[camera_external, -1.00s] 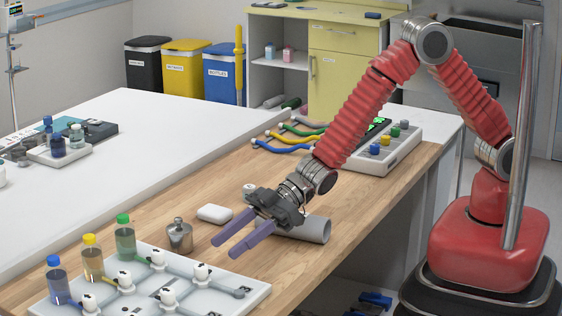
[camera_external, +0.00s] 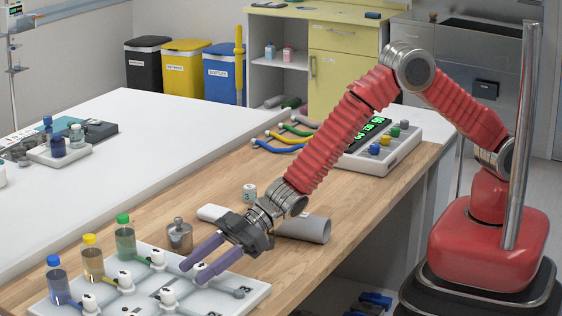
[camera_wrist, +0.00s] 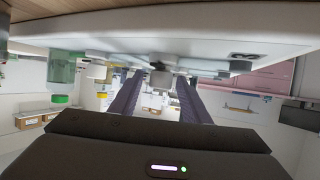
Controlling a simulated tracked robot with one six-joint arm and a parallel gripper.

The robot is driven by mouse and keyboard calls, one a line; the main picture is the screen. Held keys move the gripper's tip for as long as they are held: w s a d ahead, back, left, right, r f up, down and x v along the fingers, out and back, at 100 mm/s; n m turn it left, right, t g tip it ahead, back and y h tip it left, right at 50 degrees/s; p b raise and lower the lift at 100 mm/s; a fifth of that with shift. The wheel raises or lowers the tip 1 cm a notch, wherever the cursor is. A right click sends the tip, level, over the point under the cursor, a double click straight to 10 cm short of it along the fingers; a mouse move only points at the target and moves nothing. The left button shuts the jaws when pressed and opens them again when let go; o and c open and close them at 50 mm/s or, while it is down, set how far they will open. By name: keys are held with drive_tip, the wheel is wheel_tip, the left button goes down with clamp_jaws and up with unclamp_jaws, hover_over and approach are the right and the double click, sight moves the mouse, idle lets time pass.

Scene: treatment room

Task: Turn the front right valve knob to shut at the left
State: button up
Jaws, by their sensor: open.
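The white valve board (camera_external: 250,290) lies on the near end of the wooden table, with several white knobs marked by black arrows. One knob (camera_external: 168,297) shows at its front edge and another (camera_external: 125,280) farther left. My gripper (camera_external: 192,273) is open, its two purple fingers reaching low over the right part of the board. The fingers hide the knob that stood there in the earlier frame. In the upside-down wrist view, a pale knob (camera_wrist: 160,79) shows between the fingertips. I cannot tell whether they touch it.
Bottles with blue (camera_external: 58,280), yellow (camera_external: 92,260) and green (camera_external: 125,238) caps stand along the board's left edge. A metal weight (camera_external: 179,236) stands just behind my fingers. A grey tube (camera_external: 312,229) lies beside my wrist. A display box (camera_external: 380,145) sits farther back.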

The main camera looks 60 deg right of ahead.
drive_tip(key=shift+c, duration=0.5)
drive_tip(key=c, duration=0.9)
drive_tip(key=shift+c, duration=0.2)
drive_tip(key=shift+m+t+h, duration=1.2)
drive_tip(key=shift+m+t, duration=0.4)
drive_tip(key=shift+m, duration=0.1)
drive_tip(key=shift+m+t+h, duration=1.4)
drive_tip(key=shift+m+h, duration=0.1)
drive_tip(key=shift+m, duration=0.3)
drive_tip(key=shift+m+t+h, duration=0.3)
drive_tip(key=shift+m+h, duration=0.3)
drive_tip(key=shift+h, duration=0.1)
drive_tip(key=shift+m+t+h, duration=0.8)
drive_tip(key=shift+m+h, duration=1.9)
drive_tip(key=shift+h, duration=0.3)
drive_tip(key=shift+m+h, duration=0.3)
drive_tip(key=shift+h, duration=0.1)
drive_tip(key=shift+w+r+m+g+h, duration=0.1)
drive_tip(key=shift+m+g+h, duration=0.3)
drive_tip(key=shift+m+h, duration=1.2)
